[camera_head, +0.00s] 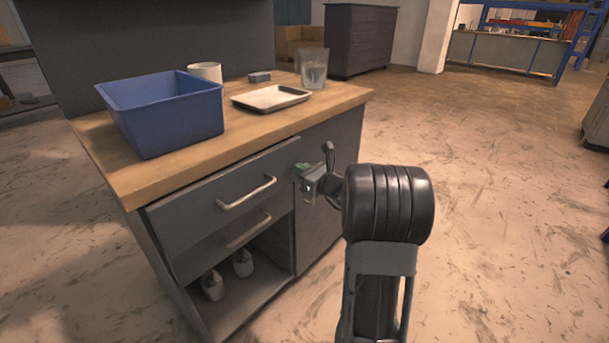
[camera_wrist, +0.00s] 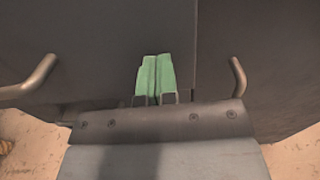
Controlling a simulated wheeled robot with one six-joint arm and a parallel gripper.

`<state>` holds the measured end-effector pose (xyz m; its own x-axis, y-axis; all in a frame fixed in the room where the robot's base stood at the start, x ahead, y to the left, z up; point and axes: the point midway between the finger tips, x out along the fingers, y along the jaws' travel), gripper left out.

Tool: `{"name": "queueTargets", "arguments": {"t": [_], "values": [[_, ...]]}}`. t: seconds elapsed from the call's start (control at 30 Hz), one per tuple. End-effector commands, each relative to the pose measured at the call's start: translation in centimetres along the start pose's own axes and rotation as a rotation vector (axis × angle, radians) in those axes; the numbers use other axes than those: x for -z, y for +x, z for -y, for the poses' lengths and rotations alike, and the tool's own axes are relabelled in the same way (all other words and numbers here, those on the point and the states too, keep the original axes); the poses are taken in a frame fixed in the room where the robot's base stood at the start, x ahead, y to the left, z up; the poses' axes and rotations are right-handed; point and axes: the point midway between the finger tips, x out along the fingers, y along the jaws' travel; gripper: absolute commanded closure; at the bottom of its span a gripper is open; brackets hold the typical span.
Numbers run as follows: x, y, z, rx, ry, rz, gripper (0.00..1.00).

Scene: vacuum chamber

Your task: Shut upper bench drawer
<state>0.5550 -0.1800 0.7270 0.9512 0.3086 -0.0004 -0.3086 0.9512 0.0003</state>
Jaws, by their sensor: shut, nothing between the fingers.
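The upper bench drawer (camera_head: 215,203) is a dark grey front with a pale bar handle (camera_head: 246,192), under the wooden top. Its front appears to stand slightly proud of the bench; the exact gap is hard to tell. My gripper (camera_head: 308,176) is at the right end of this drawer front, right of its handle. In the wrist view, the green fingers (camera_wrist: 153,78) are closed together and empty, pointing at a dark front. A bar handle (camera_wrist: 30,84) is to their left. Whether the fingertips touch the front cannot be told.
A lower drawer (camera_head: 200,249) is beneath, above an open shelf with bottles (camera_head: 243,263). A door handle (camera_wrist: 238,76) stands right of my fingers. On the worktop (camera_head: 100,150) are a blue bin (camera_head: 165,112), tray (camera_head: 270,98), mug (camera_head: 206,71) and glass (camera_head: 313,72).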

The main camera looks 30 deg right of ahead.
Motion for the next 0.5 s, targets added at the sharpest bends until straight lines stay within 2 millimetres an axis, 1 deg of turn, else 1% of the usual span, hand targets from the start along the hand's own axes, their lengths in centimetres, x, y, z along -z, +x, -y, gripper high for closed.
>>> {"name": "queueTargets", "arguments": {"t": [0.33,0.37,0.5], "values": [[0.0,0.3,0.0,-0.001,0.000,0.000,1.00],[0.0,0.6,0.0,-0.002,-0.001,0.000,1.00],[0.0,3.0,0.0,-0.004,-0.001,0.001,1.00]]}}
